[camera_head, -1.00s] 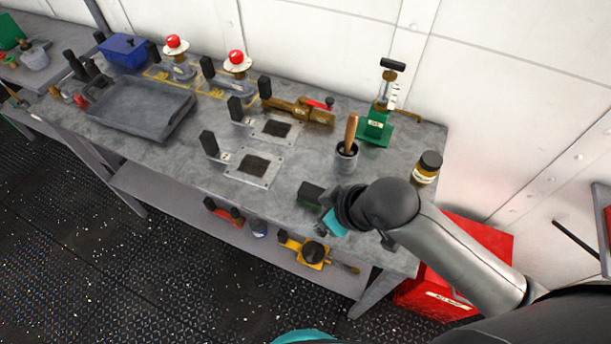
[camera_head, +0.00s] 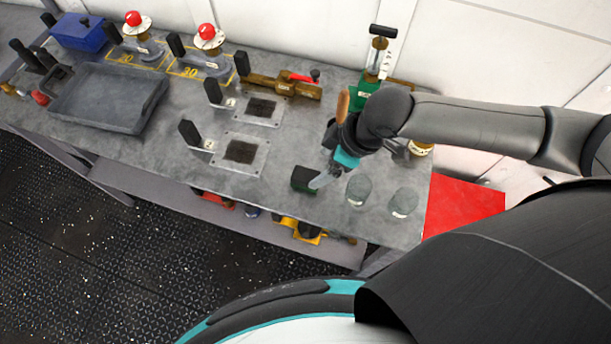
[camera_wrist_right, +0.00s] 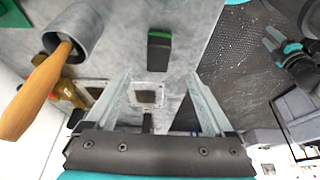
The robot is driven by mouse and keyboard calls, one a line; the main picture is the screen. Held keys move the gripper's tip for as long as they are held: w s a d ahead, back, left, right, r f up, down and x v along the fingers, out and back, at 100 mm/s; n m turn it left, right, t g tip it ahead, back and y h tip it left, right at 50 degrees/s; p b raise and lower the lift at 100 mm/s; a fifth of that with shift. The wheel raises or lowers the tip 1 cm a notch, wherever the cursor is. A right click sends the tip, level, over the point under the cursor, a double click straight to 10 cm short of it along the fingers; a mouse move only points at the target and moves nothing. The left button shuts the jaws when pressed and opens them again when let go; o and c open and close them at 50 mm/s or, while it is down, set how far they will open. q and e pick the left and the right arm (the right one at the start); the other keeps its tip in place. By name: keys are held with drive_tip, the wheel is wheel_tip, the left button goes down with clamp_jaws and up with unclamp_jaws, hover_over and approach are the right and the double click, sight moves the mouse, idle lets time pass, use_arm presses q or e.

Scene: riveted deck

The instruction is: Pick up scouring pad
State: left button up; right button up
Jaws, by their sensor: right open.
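The scouring pad, a small dark block with a green layer (camera_head: 305,179), lies on the grey bench top near its front edge. In the right wrist view the pad (camera_wrist_right: 159,50) shows ahead of the fingertips, roughly centred between them. My right gripper (camera_head: 320,181) is open and empty, with its fingers close to the pad's right side in the head view. In the right wrist view its two fingers (camera_wrist_right: 157,78) are spread apart. A teal and dark part (camera_wrist_right: 285,50) at the right of the wrist view looks like my left gripper; its jaws are unclear.
A grey cup with a wooden handle (camera_wrist_right: 75,35) stands close beside the right gripper. Two glass jars (camera_head: 358,189) (camera_head: 403,203) stand right of the pad. Metal plates with dark squares (camera_head: 240,151) lie to its left. A grey tray (camera_head: 108,98) is farther left.

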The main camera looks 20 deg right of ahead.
sight(306, 174)
drive_tip(key=x, duration=0.4)
drive_tip(key=b+x, duration=0.1)
drive_tip(key=x, duration=0.4)
drive_tip(key=shift+w+a+r, duration=0.1)
drive_tip(key=shift+w+r, duration=0.05)
drive_tip(key=shift+w, duration=0.1)
clamp_jaws()
idle(0.4)
drive_tip(key=shift+r, duration=0.1)
wheel_tip(306, 174, up, 20)
drive_tip(key=p, duration=0.3)
